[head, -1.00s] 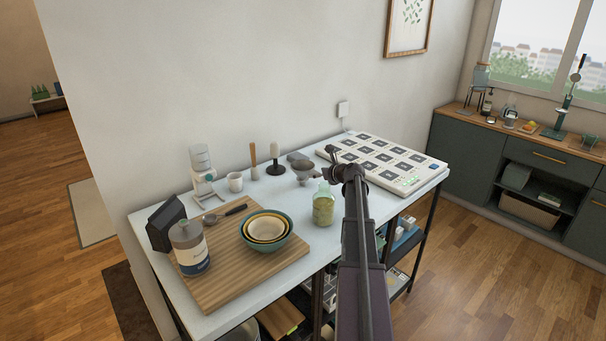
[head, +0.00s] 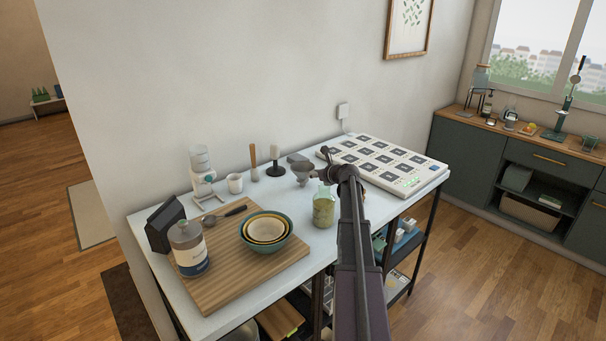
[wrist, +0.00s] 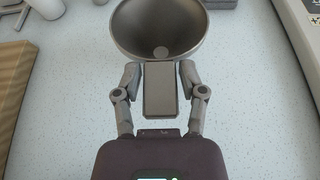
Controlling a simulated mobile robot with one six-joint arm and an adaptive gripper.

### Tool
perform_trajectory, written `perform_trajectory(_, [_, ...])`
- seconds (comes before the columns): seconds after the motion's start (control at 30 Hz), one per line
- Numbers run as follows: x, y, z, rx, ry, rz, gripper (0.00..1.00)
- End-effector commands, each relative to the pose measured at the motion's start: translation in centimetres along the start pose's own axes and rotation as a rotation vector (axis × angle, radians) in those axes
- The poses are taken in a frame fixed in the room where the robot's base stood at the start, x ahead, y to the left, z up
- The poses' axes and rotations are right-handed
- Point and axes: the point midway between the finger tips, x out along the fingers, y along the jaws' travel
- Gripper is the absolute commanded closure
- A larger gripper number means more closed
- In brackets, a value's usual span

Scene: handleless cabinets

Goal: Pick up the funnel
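The funnel is a grey bowl with a flat block-like handle. In the head view the funnel (head: 303,169) is at the back of the white table, left of my gripper (head: 334,161). In the wrist view the funnel's round mouth (wrist: 159,28) faces up just ahead of my fingers. Its handle lies between the two fingers of my gripper (wrist: 160,76), reaching back towards the palm. The fingers are apart, one on each side of the handle, with what look like thin gaps. The funnel's spout is hidden.
A green jar (head: 323,208) stands in front of the funnel, close to my arm. A white panel of dark squares (head: 388,166) lies on the right. A wooden board (head: 220,285) holds stacked bowls (head: 265,232) and a canister (head: 188,249). A mug (head: 235,184) and upright tools stand left.

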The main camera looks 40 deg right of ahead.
Motion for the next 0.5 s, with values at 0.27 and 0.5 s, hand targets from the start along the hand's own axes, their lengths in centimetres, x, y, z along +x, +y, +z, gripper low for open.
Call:
perform_trajectory(0.27, [0.01, 0.00, 0.00, 0.000, 0.000, 0.000, 1.00])
perform_trajectory(0.5, [-0.02, 0.00, 0.08, 0.000, 0.000, 0.000, 1.00])
